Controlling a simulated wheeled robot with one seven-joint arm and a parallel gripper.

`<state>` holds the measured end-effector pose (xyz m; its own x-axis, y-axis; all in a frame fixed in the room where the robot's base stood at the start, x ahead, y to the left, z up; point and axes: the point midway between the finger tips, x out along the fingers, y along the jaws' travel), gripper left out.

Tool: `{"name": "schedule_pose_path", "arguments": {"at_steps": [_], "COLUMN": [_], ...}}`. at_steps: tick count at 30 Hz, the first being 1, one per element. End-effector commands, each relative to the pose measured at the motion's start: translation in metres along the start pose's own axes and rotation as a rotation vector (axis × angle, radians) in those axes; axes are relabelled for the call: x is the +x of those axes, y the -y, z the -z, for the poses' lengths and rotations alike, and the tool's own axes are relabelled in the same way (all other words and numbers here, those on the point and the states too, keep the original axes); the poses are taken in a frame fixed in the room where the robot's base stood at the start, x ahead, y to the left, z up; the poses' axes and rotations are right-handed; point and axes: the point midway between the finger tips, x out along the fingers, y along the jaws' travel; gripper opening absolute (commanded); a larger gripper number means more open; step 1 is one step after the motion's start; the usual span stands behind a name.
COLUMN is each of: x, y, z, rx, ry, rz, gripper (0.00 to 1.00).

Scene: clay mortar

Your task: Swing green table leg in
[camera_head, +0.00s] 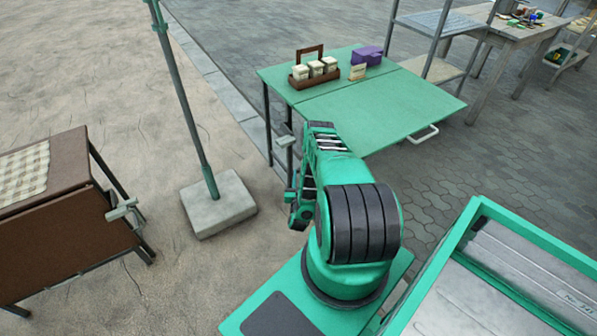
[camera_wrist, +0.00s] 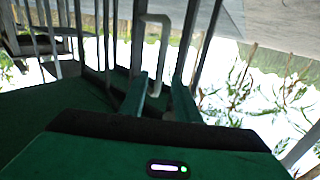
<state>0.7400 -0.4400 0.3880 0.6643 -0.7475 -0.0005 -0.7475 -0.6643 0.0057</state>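The green table (camera_head: 385,108) stands at top centre in the head view, with a lowered-looking seam across its top and a white handle (camera_head: 424,134) on its front right edge. Dark thin legs (camera_head: 267,115) show at its left end; the front ones are partly hidden by my arm. A grey fitting (camera_head: 285,141) sits by the left front leg. My gripper (camera_wrist: 158,98) shows in the wrist view with its two fingers apart and nothing clearly between them. A pale U-shaped bar (camera_wrist: 151,20) is beyond the fingers; whether it touches them I cannot tell. Bars and posts fill the view's upper left.
A wooden carrier with jars (camera_head: 315,70) and a purple box (camera_head: 367,56) stand on the green table. A post on a concrete block (camera_head: 218,203) and a brown table (camera_head: 65,240) are at left.

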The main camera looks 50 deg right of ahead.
Motion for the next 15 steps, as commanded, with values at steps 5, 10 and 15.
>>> {"name": "schedule_pose_path", "arguments": {"at_steps": [5,10,15], "x": [0.028,0.043,0.047], "y": [0.000,0.000,0.000], "z": [0.001,0.000,0.000], "rx": [0.000,-0.001,-0.001], "ry": [-0.002,-0.001,0.000], "rz": [0.000,0.000,0.001], "gripper": [0.29,0.29,0.29]}}
